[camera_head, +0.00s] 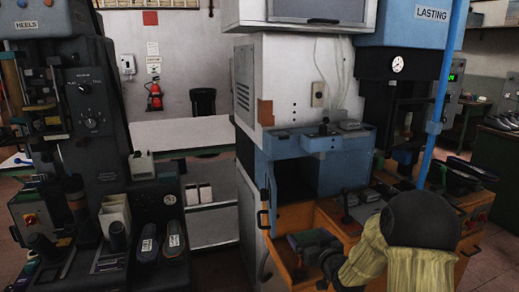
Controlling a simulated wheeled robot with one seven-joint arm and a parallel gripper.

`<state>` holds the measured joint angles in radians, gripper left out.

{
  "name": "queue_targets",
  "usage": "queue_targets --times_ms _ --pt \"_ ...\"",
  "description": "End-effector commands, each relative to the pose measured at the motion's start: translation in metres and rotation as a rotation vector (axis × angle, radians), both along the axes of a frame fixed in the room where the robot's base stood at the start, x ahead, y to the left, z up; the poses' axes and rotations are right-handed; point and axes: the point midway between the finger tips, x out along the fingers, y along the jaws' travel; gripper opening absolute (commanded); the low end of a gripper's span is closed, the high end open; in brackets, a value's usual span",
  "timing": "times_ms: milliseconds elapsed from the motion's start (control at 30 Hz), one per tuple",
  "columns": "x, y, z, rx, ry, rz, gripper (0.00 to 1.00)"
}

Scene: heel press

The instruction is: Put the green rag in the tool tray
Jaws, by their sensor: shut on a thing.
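My arm reaches in from the bottom right, and my gripper (322,256) is low over the open orange drawer (291,216). The gripper is small and dark here, and its fingertips are hard to make out. A dull green piece, which looks like the green rag (307,239), is at its jaws, inside the outline of the drawer. The jaws are shut on it. I cannot tell whether the rag touches the drawer floor. No other thing shows clearly as a tool tray; part of the drawer is hidden by my arm.
A blue cabinet (318,147) stands behind the drawer, with a dark opening. The lasting machine (404,80) is at the right, with a blue upright pole (440,95) before it. The heel machine (90,110) fills the left. A pale bench (190,131) is behind.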

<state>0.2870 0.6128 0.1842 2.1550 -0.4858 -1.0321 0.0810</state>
Motion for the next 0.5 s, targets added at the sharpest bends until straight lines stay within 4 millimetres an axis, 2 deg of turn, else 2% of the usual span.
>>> queue_targets --times_ms 267,500 --pt "0.002 0.003 -0.024 0.002 0.005 -0.025 0.69" --pt "-0.005 0.003 -0.064 0.002 0.008 -0.084 0.69"
